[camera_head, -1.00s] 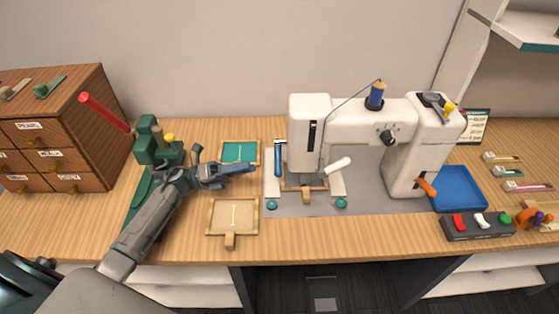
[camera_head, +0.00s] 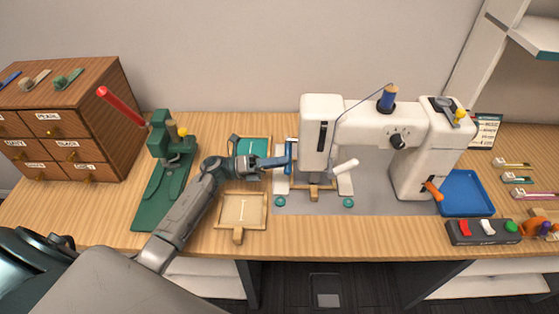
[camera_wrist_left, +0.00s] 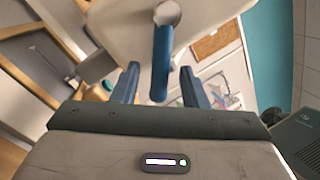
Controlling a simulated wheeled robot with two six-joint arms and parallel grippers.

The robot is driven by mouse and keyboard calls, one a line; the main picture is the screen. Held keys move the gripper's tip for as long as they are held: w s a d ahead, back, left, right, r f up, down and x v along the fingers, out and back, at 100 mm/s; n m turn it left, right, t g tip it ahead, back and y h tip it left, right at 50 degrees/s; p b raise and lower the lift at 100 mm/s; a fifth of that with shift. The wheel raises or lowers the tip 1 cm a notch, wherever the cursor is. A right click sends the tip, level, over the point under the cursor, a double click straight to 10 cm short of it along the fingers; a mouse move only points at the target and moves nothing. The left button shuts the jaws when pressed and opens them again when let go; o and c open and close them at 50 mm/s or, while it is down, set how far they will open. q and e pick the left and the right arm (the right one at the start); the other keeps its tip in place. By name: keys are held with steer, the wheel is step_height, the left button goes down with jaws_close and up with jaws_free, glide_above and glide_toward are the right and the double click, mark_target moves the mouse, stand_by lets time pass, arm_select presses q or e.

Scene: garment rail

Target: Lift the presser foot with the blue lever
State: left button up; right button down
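The white sewing machine (camera_head: 322,130) stands on a grey mat on the wooden table. Its blue lever (camera_head: 290,150) hangs at the left side of the head, partly covered by my gripper. In the left wrist view the blue lever (camera_wrist_left: 161,62) hangs from a round grey pivot. My left gripper (camera_head: 277,162) is at the lever. In the wrist view the open blue fingers (camera_wrist_left: 159,82) are on either side of the lever, with gaps visible. The presser foot under the head is too small to make out clearly. My right gripper is not in view.
A wooden framed tray (camera_head: 242,211) and a teal tray (camera_head: 252,150) lie near my left arm. A green press with a red handle (camera_head: 122,106) stands left. A blue tray (camera_head: 466,193) and a switch box (camera_head: 484,232) are right of the machine.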

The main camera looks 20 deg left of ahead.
arm_select(q)
jaws_close()
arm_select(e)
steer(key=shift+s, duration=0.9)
